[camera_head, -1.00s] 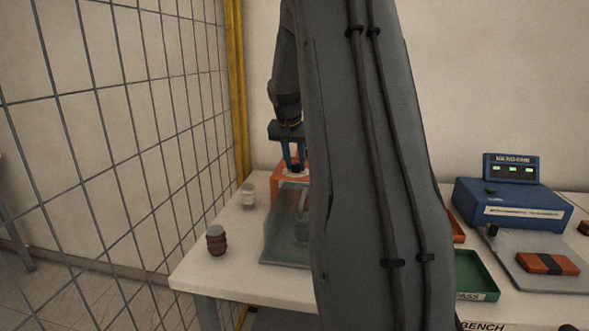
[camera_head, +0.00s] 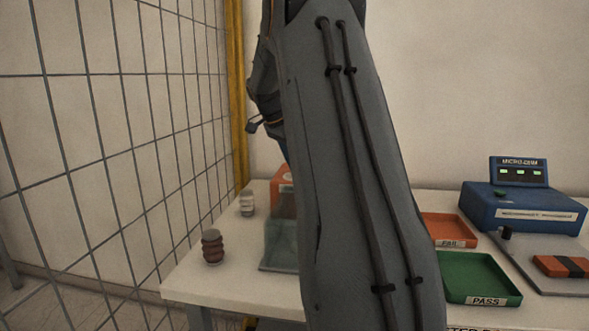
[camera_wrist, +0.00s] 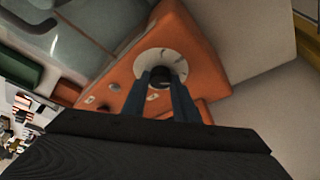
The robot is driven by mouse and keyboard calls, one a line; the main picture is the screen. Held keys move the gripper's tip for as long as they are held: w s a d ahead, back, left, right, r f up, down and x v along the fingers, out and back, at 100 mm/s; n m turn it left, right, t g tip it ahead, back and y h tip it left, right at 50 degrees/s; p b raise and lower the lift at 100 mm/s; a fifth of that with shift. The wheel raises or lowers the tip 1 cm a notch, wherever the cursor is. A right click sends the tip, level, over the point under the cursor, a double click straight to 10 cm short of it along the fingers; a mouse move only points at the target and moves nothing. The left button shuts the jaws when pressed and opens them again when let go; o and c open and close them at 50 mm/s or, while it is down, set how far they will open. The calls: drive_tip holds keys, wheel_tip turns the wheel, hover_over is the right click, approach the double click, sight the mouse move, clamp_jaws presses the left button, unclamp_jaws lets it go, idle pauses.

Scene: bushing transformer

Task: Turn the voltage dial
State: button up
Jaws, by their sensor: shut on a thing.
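An orange test unit (camera_head: 281,181) stands at the back left of the table, mostly hidden by my arm in the head view. In the wrist view, its orange face (camera_wrist: 192,40) carries the voltage dial, a pale round scale plate (camera_wrist: 172,57) with a dark knob (camera_wrist: 160,71) at its centre. My gripper (camera_wrist: 161,80) reaches the dial, with its two blue fingers on either side of the knob, shut on it. The fingers cover the lower part of the dial, and its pointer and markings cannot be read. My gripper is hidden in the head view.
A clear guard (camera_head: 280,245) stands in front of the unit. A brown bushing (camera_head: 212,247) and a pale one (camera_head: 247,203) stand left of it. Red FAIL (camera_head: 449,228) and green PASS (camera_head: 478,275) trays and a blue meter (camera_head: 520,207) are right. A mesh fence (camera_head: 110,130) borders the left.

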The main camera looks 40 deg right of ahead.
drive_tip(key=shift+m, duration=0.4)
drive_tip(key=o, duration=1.1)
drive_tip(key=shift+c, duration=0.2)
drive_tip(key=b+v, duration=0.1)
drive_tip(key=v, duration=0.6)
drive_tip(key=shift+w+r, duration=0.15)
drive_tip(key=shift+r, duration=0.25)
